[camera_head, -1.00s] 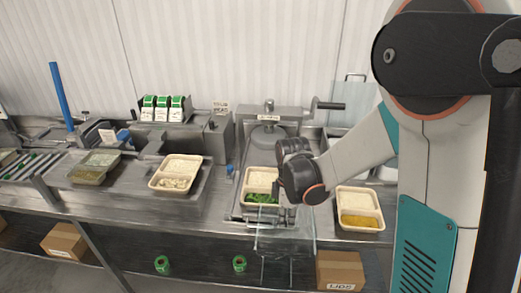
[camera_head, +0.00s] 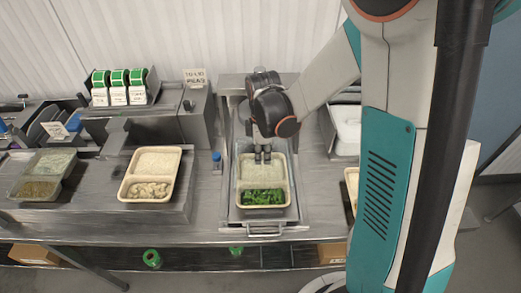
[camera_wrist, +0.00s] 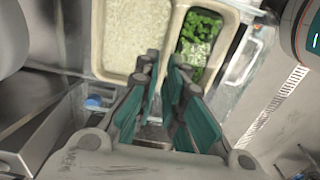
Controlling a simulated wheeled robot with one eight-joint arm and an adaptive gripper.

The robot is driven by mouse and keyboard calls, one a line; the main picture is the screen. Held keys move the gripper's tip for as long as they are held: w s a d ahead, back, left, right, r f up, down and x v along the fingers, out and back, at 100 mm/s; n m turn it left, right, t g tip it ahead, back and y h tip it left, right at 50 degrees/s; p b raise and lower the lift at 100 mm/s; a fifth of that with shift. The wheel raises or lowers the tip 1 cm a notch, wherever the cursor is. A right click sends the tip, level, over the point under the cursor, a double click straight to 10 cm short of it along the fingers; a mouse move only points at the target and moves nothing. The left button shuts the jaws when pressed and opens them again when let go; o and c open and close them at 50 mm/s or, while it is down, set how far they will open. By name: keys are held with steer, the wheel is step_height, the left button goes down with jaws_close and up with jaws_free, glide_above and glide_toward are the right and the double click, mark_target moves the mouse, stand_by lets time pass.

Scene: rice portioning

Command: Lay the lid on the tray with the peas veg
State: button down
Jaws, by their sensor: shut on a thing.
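The tray with the peas (camera_head: 264,187) sits in the metal sealer bed, with white rice at the back and green peas at the front. It also shows in the wrist view (camera_wrist: 172,32), beyond the fingers. My gripper (camera_head: 262,158) is over the rice end of this tray. In the wrist view its two teal-padded fingers (camera_wrist: 164,75) are close together, shut on the clear lid (camera_wrist: 243,66). The lid is see-through and only faint edges show near the tray. I cannot tell whether it touches the rim.
A tray of rice and pale pieces (camera_head: 122,190) stands left on a metal platform. A filled tray (camera_head: 17,187) is at the far left. Another tray (camera_head: 350,185) is at right, partly hidden by my arm. A label-roll machine (camera_head: 190,125) stands behind.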

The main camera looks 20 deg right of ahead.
steer(key=shift+f+b, duration=2.2)
steer(key=shift+f, duration=0.95)
steer(key=shift+f+b, duration=0.6)
steer(key=shift+b, duration=0.55)
steer(key=c, duration=1.1)
jaws_free()
steer(key=shift+r, duration=0.2)
steer(key=shift+r+p, duration=2.65)
steer(key=shift+r, duration=1.2)
